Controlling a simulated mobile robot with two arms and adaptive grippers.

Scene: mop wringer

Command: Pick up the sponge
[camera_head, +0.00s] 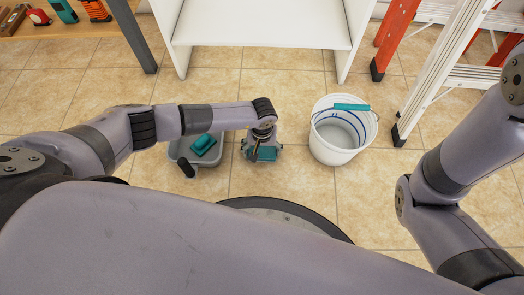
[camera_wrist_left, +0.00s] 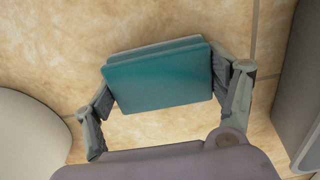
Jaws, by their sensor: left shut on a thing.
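A teal sponge (camera_wrist_left: 158,78) with a grey layer along its far edge is between the two fingers of my left gripper (camera_wrist_left: 165,88). Both fingers press on its short sides. In the head view the left gripper (camera_head: 263,146) points down between the grey tub and the bucket, and the sponge (camera_head: 267,154) shows at its fingertips. I cannot tell how far the sponge is above the floor. My right arm shows at the right of the head view, but its gripper is out of view.
A grey tub (camera_head: 180,158) with a teal block (camera_head: 203,144) in it stands left of the gripper. A white bucket (camera_head: 334,152) with a teal handle grip stands right of it. Behind are a white shelf (camera_head: 262,22) and a ladder (camera_head: 445,65). Tiled floor lies clear between.

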